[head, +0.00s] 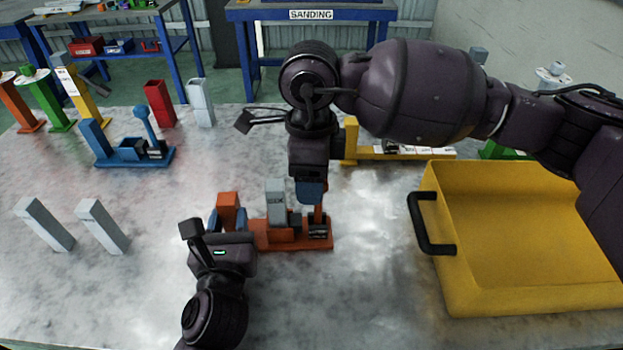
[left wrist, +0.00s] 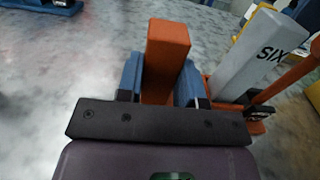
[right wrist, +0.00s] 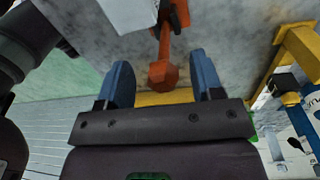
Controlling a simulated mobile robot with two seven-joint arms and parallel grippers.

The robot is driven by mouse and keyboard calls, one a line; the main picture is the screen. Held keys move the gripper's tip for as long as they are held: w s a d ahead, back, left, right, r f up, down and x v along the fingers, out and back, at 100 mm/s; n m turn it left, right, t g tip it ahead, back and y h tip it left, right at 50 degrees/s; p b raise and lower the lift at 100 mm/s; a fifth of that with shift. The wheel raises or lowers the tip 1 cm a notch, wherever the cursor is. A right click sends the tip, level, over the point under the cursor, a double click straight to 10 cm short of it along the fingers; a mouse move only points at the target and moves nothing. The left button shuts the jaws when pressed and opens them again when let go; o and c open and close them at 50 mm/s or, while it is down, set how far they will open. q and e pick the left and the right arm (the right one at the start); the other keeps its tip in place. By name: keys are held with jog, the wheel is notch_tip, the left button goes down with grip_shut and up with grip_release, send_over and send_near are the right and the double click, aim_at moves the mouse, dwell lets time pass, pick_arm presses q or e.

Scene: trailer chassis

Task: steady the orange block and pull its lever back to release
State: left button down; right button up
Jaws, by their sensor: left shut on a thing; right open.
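The orange block fixture (head: 290,236) sits on the table in front of me, with an upright orange post at its left end. A grey block marked SIX (head: 276,203) stands in it; it also shows in the left wrist view (left wrist: 258,58). My left gripper (head: 228,218) is shut on the orange post (left wrist: 167,60), one blue finger on each side. The orange lever (head: 318,216) stands upright at the fixture's right end. My right gripper (head: 311,192) is open above it. In the right wrist view the lever's knob (right wrist: 163,75) lies between the open blue fingers, apart from both.
A yellow tray (head: 437,270) with a black handle stands at right. A blue fixture (head: 133,154) with a raised lever is at back left. Two grey blocks (head: 102,225) stand at left. A yellow fixture (head: 400,151) lies behind my right arm. The front table is clear.

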pick_arm(q)
jog(key=shift+a, duration=0.1)
pick_arm(e)
notch_tip(320, 180, up, 11)
jog(key=shift+w, duration=0.3)
jog(key=shift+a, duration=0.1)
pick_arm(q)
jog(key=shift+c, duration=2.2)
grip_release()
jog(key=shift+s, duration=0.1)
jog(key=shift+s, duration=1.3)
jog(key=shift+s+d, duration=0.2)
jog(key=shift+s, duration=1.1)
jog(key=shift+s+d+f+b, duration=0.1)
jog(key=shift+s+b, duration=0.35)
jog(key=shift+s, duration=0.85)
pick_arm(e)
jog(key=shift+w+f, duration=0.25)
jog(key=shift+f, duration=0.8)
